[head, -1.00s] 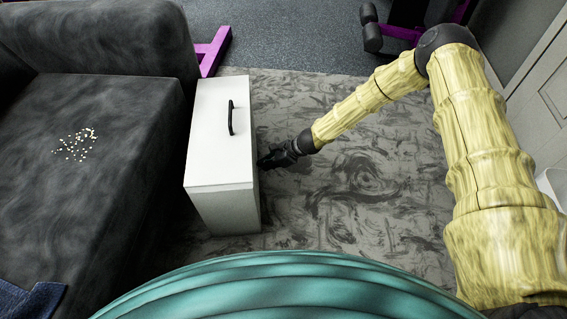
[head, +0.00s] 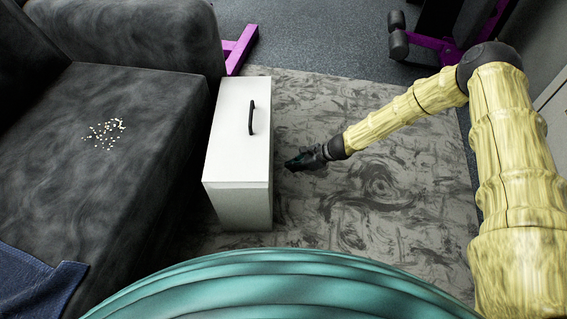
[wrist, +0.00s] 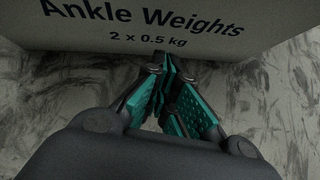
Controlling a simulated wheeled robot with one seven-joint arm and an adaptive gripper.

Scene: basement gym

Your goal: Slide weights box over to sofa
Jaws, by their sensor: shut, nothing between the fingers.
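The weights box (head: 237,150) is white, with a black handle (head: 252,117) on top. It stands upright on the rug, close beside the right side of the dark grey sofa (head: 110,170). In the wrist view the box's side (wrist: 190,30) reads "Ankle Weights 2 x 0.5 kg". My gripper (head: 290,165) is to the right of the box in the head view, with a small gap between them. In the wrist view my gripper (wrist: 164,70) is shut and empty, its tips near the box's lower edge. Contact between box and sofa cannot be made out.
The patterned grey rug (head: 350,220) is clear to the right of the box. A purple frame foot (head: 238,48) lies beyond the sofa, and purple gym equipment (head: 440,45) stands at the back right. Light crumbs (head: 104,133) and a blue cloth (head: 35,285) lie on the sofa.

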